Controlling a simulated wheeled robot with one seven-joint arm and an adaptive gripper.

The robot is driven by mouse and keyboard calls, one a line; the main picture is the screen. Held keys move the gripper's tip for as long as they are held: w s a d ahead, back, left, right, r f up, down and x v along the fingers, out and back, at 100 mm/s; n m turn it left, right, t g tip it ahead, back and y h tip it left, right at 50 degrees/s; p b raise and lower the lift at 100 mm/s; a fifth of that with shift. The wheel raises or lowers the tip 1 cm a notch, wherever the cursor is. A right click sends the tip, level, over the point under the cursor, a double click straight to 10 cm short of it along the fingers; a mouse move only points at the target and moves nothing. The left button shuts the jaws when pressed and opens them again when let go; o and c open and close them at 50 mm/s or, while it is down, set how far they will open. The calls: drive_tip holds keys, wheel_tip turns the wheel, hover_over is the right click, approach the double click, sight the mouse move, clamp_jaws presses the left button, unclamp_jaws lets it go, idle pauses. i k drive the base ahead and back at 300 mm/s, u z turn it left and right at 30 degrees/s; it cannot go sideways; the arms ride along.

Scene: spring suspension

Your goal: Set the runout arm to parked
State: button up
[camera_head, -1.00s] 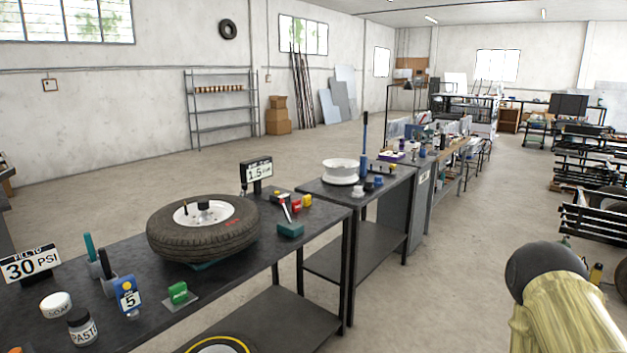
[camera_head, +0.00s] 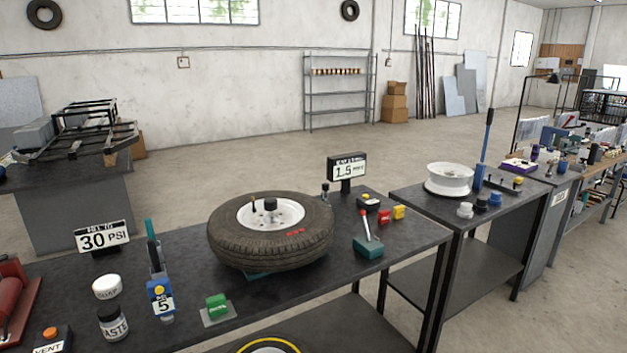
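A tyre on a white rim (camera_head: 270,232) lies flat on the dark workbench (camera_head: 405,237). Right of it, a teal block (camera_head: 369,247) carries a slim lever (camera_head: 366,226) with a red tip, standing nearly upright with a slight lean. A small dark post (camera_head: 325,192) stands behind the tyre's right side, by a sign (camera_head: 347,168) reading 1.5. I cannot tell for sure which of these is the runout arm; no label naming it is readable. My gripper is not in view.
A second bench holds a bare white rim (camera_head: 449,179). Open floor lies behind.

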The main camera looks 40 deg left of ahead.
sight(325, 186)
drive_tip(key=u, duration=0.65)
drive_tip(key=i, duration=0.8)
drive_tip(key=u, duration=0.8)
